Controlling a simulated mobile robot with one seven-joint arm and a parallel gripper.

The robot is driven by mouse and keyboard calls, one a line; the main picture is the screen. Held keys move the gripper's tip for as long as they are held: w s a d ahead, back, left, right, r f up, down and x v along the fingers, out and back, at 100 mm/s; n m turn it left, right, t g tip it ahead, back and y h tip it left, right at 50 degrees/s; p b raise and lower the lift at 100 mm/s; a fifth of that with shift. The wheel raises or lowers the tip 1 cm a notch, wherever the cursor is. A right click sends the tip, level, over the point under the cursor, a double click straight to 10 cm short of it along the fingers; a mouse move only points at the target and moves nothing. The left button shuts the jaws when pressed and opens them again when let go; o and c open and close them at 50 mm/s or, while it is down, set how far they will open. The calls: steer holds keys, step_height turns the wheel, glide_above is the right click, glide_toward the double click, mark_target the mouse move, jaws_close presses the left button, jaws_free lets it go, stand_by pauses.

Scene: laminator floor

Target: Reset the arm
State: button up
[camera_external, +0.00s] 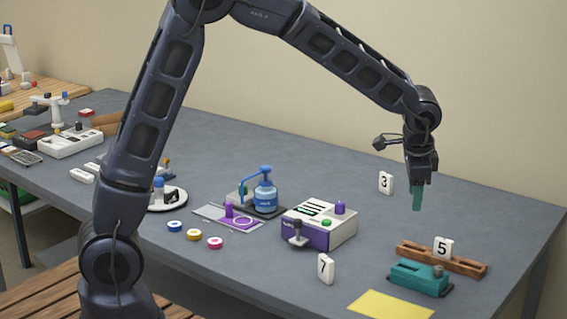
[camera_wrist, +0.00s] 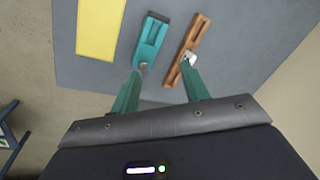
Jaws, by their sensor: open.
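My gripper (camera_external: 417,207) hangs at the end of my arm, pointing down, above the right part of the grey table (camera_external: 380,227). Its teal fingers also show in the wrist view (camera_wrist: 162,80), spread apart with nothing between them. The gripper is open and clear of the table. My arm reaches up from the left, bends at the top of the picture and comes down on the right.
Near the gripper are a brown rack (camera_external: 468,266) with tile 5 (camera_external: 443,248), a teal device (camera_external: 415,281), a yellow sheet (camera_external: 390,305), and tiles 3 (camera_external: 386,183) and 7 (camera_external: 325,268). A purple-and-white machine (camera_external: 312,233) and blue press (camera_external: 265,197) stand farther left.

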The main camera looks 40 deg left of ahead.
steer(key=s+a+r+n, duration=0.2)
steer(key=s+a+r, duration=0.25)
steer(key=a, duration=0.35)
steer(key=s+a+r+n, duration=0.25)
steer(key=a+r, duration=0.25)
steer(key=a, duration=0.4)
steer(key=s+a+r+n, duration=0.1)
steer(key=s+a+r, duration=0.3)
steer(key=a, duration=0.4)
steer(key=s+a+n+t, duration=0.1)
steer(key=s+a+n, duration=0.1)
steer(key=s+a, duration=0.4)
steer(key=s+a+n+t+h, duration=0.1)
steer(key=s+a+n, duration=0.2)
steer(key=s+a, duration=0.4)
steer(key=s, duration=0.6)
steer(key=shift+s+f, duration=0.25)
steer(key=shift+s, duration=0.05)
steer(key=shift+w, duration=0.1)
steer(key=shift+c, duration=0.3)
